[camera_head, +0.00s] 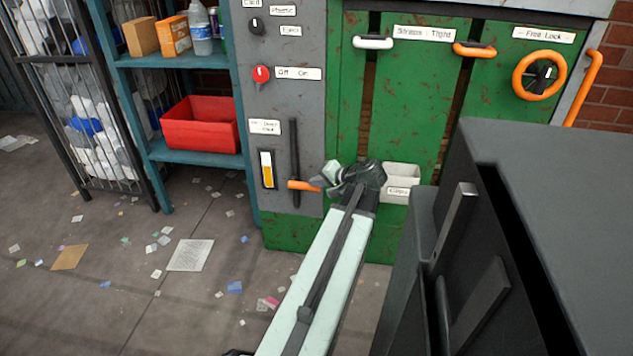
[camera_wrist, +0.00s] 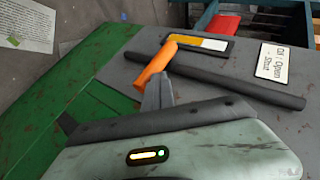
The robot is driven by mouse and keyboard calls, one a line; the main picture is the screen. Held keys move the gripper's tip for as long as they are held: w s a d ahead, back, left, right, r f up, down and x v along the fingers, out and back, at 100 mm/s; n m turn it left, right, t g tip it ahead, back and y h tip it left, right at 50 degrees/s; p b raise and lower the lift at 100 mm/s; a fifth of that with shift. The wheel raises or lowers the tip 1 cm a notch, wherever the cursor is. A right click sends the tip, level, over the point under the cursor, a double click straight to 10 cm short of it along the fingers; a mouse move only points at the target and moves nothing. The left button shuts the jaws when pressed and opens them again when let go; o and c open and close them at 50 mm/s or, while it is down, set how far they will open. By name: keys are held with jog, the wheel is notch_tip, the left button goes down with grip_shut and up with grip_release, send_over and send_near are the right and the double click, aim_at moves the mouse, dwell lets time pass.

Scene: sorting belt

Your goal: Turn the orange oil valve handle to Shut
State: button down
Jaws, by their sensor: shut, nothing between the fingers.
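The orange oil valve handle (camera_head: 303,185) sticks out level to the right from the lower part of a dark upright pipe (camera_head: 294,140) on the grey panel. My gripper (camera_head: 326,178) is at the handle's right end in the head view. The handle (camera_wrist: 157,62) also shows in the wrist view, with my gripper's grey finger (camera_wrist: 154,93) right by its near end. I cannot tell whether they touch. The fingers are shut with nothing between them. A white label (camera_wrist: 275,62) beside the pipe appears to read Oil, Open and Shut.
A gauge with yellow fill (camera_head: 267,169) is left of the pipe. A small white bin (camera_head: 401,184) hangs right of my gripper. A teal shelf (camera_head: 190,59) holds a red bin (camera_head: 201,125). A dark cabinet (camera_head: 570,190) fills the right foreground. Scraps litter the left floor.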

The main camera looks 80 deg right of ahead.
jog(key=p+v, duration=0.6)
jog(key=v, duration=0.6)
jog(key=shift+r+p, duration=0.4)
jog(key=shift+r, duration=0.1)
jog(key=shift+d, duration=0.2)
